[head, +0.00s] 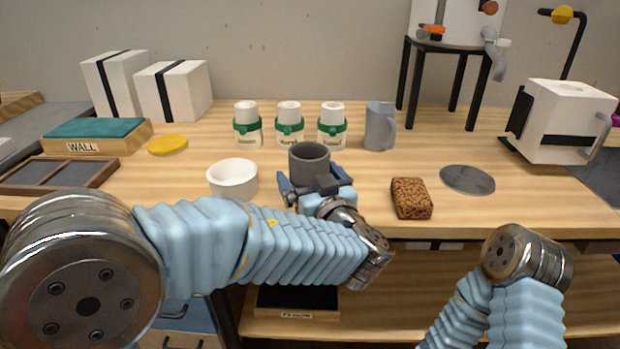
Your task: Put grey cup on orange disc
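A dark grey cup (309,155) stands upright near the middle of the table, its lower part hidden by my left gripper. My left gripper (314,185) is at the near side of this cup, with finger parts low at its left and right. I cannot tell whether the fingers touch or grip it. I see no orange disc on the table; a yellow disc (168,145) lies at the left and a dark grey disc (467,179) at the right. My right gripper is out of view.
A white bowl (232,181) stands close left of my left gripper. Several green-labelled jars (289,126) stand behind the cup. A brown speckled block (411,198) lies to the right. A black-legged stand (450,45) and white box-like device (565,120) are at the back right.

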